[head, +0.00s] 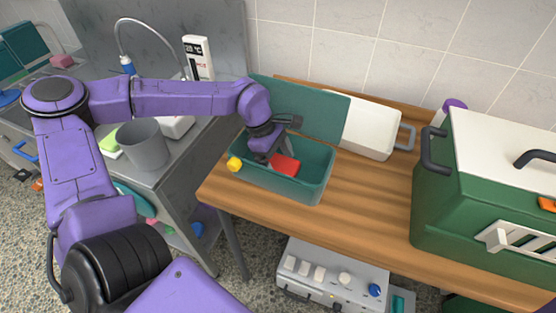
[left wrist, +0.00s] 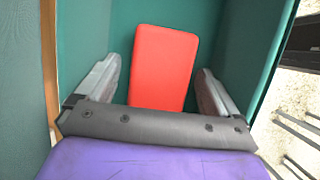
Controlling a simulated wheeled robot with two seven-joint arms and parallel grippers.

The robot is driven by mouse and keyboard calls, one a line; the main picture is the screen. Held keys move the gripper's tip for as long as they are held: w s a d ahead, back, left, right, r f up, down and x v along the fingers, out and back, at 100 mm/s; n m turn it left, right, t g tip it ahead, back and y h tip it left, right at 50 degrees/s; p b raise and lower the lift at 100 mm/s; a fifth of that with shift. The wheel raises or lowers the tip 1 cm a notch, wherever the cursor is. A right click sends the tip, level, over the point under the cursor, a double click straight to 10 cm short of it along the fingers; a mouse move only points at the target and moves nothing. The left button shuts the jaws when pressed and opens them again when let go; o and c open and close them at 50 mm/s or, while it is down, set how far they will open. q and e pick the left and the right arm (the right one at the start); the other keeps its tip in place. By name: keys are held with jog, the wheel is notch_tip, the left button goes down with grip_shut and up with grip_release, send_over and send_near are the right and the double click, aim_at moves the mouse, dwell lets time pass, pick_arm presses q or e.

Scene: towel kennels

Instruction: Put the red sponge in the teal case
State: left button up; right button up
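The teal case (head: 310,186) stands open on the wooden table, its lid (head: 310,110) raised at the back. The red sponge (head: 285,165) lies inside the case; in the left wrist view the sponge (left wrist: 163,66) shows flat against the teal interior. My left gripper (head: 268,152) reaches down into the case beside the sponge. In the left wrist view its fingers (left wrist: 163,88) are spread wide, one on each side of the sponge's near end, with gaps between. The sponge's near edge is hidden behind the gripper body. My right gripper is not in view.
A yellow knob-like object (head: 234,164) is at the case's left end. A large green carrier with a white top (head: 500,150) fills the table's right. A grey cup (head: 143,144) stands left. Bare wood (head: 375,205) lies right of the case.

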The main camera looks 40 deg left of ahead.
pick_arm(q)
jog(key=v, duration=1.2)
jog(key=shift+r, duration=0.2)
dwell(0.4)
